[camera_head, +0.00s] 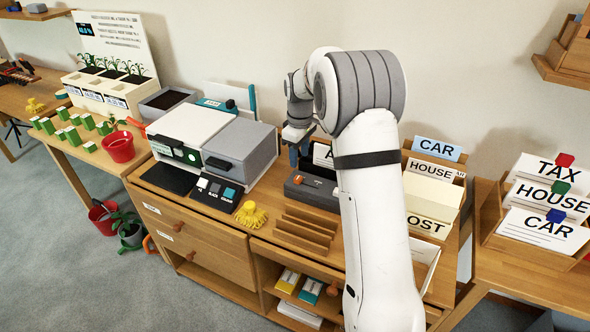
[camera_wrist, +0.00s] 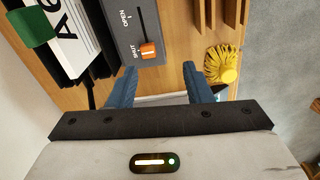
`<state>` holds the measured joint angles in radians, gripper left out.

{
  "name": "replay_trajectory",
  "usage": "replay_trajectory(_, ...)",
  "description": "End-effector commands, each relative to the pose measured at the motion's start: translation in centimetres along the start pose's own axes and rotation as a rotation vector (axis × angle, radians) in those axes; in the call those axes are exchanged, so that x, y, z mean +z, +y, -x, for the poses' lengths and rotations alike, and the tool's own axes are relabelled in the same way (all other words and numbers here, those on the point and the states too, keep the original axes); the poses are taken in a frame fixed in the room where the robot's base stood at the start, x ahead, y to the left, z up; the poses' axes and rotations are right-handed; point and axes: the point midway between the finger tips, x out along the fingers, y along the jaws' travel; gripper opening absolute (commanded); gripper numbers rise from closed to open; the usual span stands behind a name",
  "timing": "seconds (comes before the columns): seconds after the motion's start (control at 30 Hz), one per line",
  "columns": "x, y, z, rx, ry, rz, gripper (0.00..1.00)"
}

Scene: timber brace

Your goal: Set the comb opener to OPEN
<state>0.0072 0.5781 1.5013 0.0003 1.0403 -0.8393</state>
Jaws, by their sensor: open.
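The comb opener (camera_head: 318,193) is a dark grey box on the desk, partly behind my arm in the head view. The wrist view shows its grey top face (camera_wrist: 122,40), with a straight slot marked OPEN at one end and SHUT at the other. Its orange slider knob (camera_wrist: 148,51) sits at the SHUT end. The knob also shows in the head view (camera_head: 298,180). My gripper (camera_wrist: 160,72) has two blue fingers spread apart and empty. In the wrist view the knob appears between the finger lines, beyond the tips, with no visible contact.
White lettered sheets with a green tab (camera_wrist: 30,28) stand beside the opener. A yellow brush-like object (camera_head: 251,214) and wooden slats (camera_head: 305,232) lie in front of it. A grey and white machine (camera_head: 215,145) stands left, and a card rack (camera_head: 433,200) right.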

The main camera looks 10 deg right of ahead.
Motion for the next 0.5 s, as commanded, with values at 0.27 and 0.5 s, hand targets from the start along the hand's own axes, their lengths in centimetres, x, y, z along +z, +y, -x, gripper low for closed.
replay_trajectory(0.27,-2.2,2.4,-3.2,-0.017,-0.014,0.103,0.45)
replay_trajectory(0.5,-2.2,2.3,-6.3,-0.02,-0.016,0.11,0.45)
